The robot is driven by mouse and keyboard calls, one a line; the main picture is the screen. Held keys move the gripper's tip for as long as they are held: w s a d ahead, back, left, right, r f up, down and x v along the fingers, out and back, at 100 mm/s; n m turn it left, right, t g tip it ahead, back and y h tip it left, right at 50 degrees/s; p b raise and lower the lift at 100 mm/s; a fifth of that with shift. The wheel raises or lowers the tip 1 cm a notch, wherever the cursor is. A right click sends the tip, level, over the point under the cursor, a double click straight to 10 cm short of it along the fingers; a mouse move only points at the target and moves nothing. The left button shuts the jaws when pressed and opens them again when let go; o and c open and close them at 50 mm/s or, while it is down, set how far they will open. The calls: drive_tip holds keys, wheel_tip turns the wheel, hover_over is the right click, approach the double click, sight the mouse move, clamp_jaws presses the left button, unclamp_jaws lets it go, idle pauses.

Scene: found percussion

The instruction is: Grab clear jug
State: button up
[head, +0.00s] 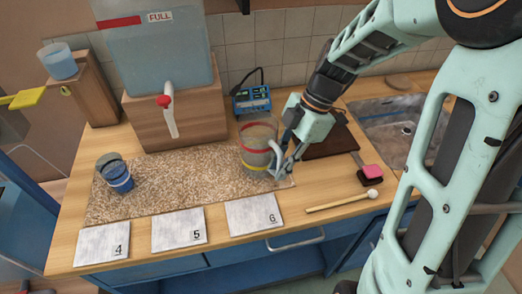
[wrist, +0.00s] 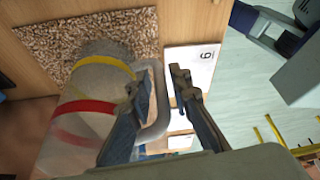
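The clear jug (head: 256,140) stands upright on the speckled mat, with a red band, a yellow band and a grey handle on its right side. My gripper (head: 281,163) is at the handle. In the wrist view the jug (wrist: 85,115) lies to the left and its grey handle (wrist: 165,112) passes between my fingers. My gripper (wrist: 160,78) is open there: one finger lies between the jug's wall and the handle, the other is outside, with a gap to the handle. The jug's far side is hidden.
The speckled mat (head: 185,178) also bears a blue-banded cup (head: 116,174). A water tank (head: 160,50) on a wooden stand is behind. Cards 4 (head: 103,243), 5 (head: 180,230) and 6 (head: 254,214) lie in front. A mallet (head: 343,201) lies to the right.

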drive_tip(key=shift+s+a+f, duration=0.1)
drive_tip(key=shift+f, duration=0.2)
clamp_jaws()
drive_tip(key=shift+r, duration=0.2)
